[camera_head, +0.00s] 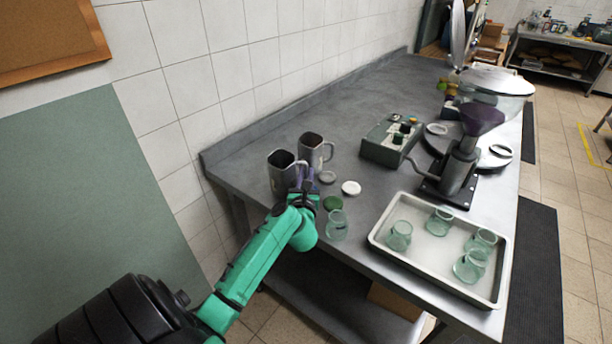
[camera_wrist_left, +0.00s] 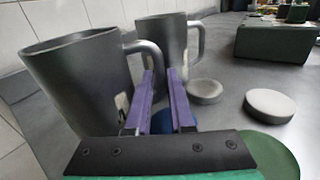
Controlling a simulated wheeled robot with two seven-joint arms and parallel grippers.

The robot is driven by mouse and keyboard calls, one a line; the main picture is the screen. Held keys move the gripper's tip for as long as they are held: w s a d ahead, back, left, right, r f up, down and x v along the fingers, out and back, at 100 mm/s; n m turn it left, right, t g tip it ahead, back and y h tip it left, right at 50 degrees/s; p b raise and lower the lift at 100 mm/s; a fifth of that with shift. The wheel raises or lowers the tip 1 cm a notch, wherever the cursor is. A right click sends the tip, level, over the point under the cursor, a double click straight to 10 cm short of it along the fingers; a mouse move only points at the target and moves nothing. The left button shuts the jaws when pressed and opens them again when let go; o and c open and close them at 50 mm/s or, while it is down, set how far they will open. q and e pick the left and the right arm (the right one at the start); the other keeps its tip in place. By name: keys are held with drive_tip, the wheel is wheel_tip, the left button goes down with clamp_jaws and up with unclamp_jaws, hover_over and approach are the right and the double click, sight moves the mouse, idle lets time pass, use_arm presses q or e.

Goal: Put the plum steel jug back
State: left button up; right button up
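Two grey steel jugs with handles stand upright on the steel bench by the wall: a near jug (camera_head: 281,172) and a far jug (camera_head: 314,152). In the left wrist view the near jug (camera_wrist_left: 78,85) fills the left side and the far jug (camera_wrist_left: 168,45) is behind it. A plum mark is not clear on either. My left gripper (camera_head: 302,180), with purple fingers, is at the near jug's handle. In the wrist view its fingers (camera_wrist_left: 160,75) are a little apart, with the handle at or between them; contact is unclear. My right gripper is not in view.
A white tray (camera_head: 377,238) with several green glass jars stands at the bench's front right. A loose glass jar (camera_head: 337,226), a green lid (camera_head: 333,203) and a white lid (camera_head: 351,188) lie close to my left gripper. A grey-green box (camera_head: 380,150) stands farther back.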

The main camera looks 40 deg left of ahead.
use_arm(q)
drive_tip(key=shift+o, duration=0.9)
drive_tip(key=shift+r, duration=0.15)
drive_tip(key=b+v, duration=0.1)
drive_tip(key=v, duration=1)
drive_tip(key=shift+s+d, duration=0.3)
drive_tip(key=shift+s, duration=0.1)
